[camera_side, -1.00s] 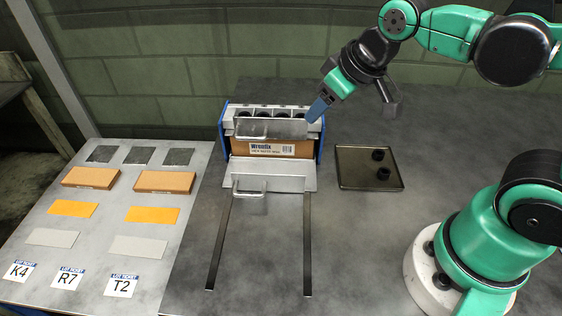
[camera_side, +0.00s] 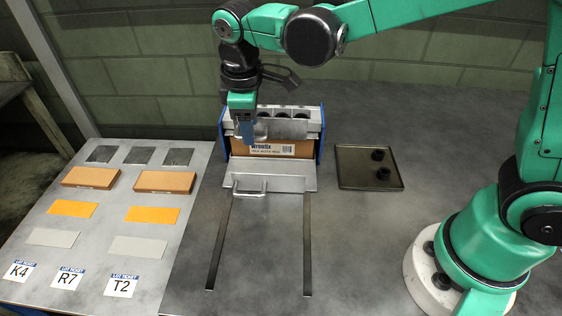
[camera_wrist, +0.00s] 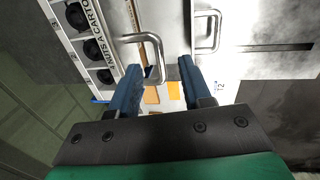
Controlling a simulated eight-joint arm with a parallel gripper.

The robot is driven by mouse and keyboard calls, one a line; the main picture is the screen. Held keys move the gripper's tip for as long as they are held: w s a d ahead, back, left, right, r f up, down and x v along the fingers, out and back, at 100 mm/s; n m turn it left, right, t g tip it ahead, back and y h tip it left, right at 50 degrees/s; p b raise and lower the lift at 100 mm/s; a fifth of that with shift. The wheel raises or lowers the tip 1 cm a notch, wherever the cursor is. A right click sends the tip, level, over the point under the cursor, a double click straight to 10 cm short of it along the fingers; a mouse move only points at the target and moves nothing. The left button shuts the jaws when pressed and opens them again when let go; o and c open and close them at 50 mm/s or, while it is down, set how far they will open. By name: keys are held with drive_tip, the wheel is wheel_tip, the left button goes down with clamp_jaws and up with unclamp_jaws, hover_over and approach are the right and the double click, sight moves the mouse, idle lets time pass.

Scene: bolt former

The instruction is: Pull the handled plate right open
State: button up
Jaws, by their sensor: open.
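The upper grey plate (camera_side: 285,129) stands across the front of the bolt former, below its row of round holes. Its bar handle is mostly hidden by my gripper in the side view, but shows in the wrist view (camera_wrist: 150,42). My gripper (camera_side: 245,133) is at the left part of this plate, pointing down. In the wrist view its blue fingers (camera_wrist: 160,72) are apart, with the handle's bar between them; I cannot tell whether they touch it. A lower grey plate (camera_side: 285,176) with its own handle (camera_side: 250,189) lies at the head of two dark rails.
A printed carton (camera_side: 272,149) sits in the former behind the plates. A dark tray (camera_side: 350,182) with black round parts stands to the right. A side table (camera_side: 110,210) with cards and lot tickets is at left. The bench between the rails (camera_side: 260,245) is clear.

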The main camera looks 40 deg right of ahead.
drive_tip(key=shift+d+f, duration=0.1)
drive_tip(key=shift+f, duration=0.6)
clamp_jaws()
idle(1.0)
